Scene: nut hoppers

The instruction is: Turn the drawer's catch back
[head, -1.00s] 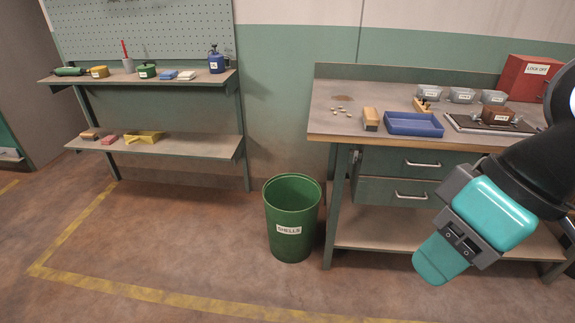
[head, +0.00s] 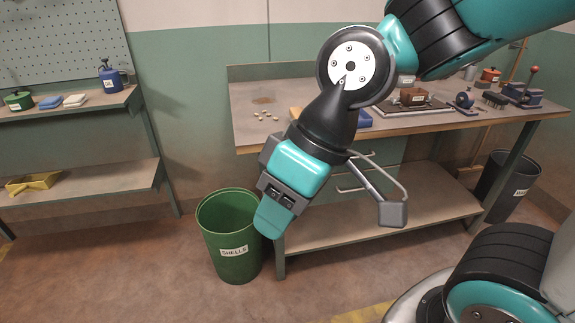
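The workbench (head: 247,136) has green drawers (head: 388,151) under its top in the head view. My arm crosses in front of them and hides most of their fronts. The lower drawer's handle (head: 350,190) shows beside my wrist. I cannot make out the catch now; the left end of the drawers is behind my gripper. My gripper (head: 271,218) points down and left, in front of the bench's left leg and beside the green bin. It is seen from its side, so the gap between its fingers does not show. I see nothing held in it.
The green bin marked SHELLS (head: 230,240) stands on the floor just left of my gripper. A dark bin (head: 507,187) stands at the bench's right end. A shelf unit (head: 120,180) is at the left. Floor in front is clear.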

